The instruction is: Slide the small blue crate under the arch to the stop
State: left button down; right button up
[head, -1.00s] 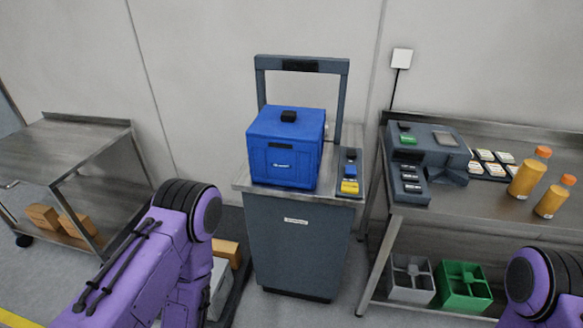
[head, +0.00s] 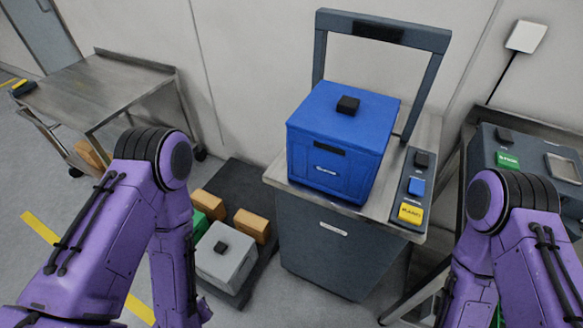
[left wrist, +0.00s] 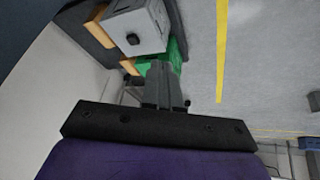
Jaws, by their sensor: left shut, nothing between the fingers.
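The small blue crate (head: 338,140) sits on the metal top of a grey stand, with a black knob on its lid. The dark grey arch (head: 430,75) rises upright just behind the crate, with a black block under its crossbar. The crate stands in front of the arch opening. I cannot make out a stop; the crate hides part of the top. My left gripper (left wrist: 163,72) shows in the left wrist view, shut and empty, over the floor side and away from the blue crate. Neither gripper's fingers show in the head view. My right gripper is out of view.
A button panel (head: 412,190) sits right of the crate on the stand (head: 330,245). A grey crate (head: 225,258) and orange boxes lie on a low dark platform at left. A metal cart (head: 85,85) stands far left. A bench with a device (head: 530,160) is at right.

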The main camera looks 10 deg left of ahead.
pick_arm(q)
jog(key=w+d+r+n+t+h, duration=0.1)
jog(key=w+d+r+n+t, duration=0.1)
jog(key=w+d+n+t, duration=0.3)
jog(key=n+t+h+b, duration=0.4)
jog(key=n+t+h, duration=0.35)
jog(key=n, duration=1.05)
send_near(318, 176)
jog(key=v, duration=0.7)
jog(key=shift+n, duration=0.4)
jog(key=x, duration=1.3)
jog(key=shift+r, duration=0.25)
jog(key=shift+w+d+f, duration=0.1)
jog(key=shift+w+d, duration=0.05)
jog(key=shift+w, duration=0.25)
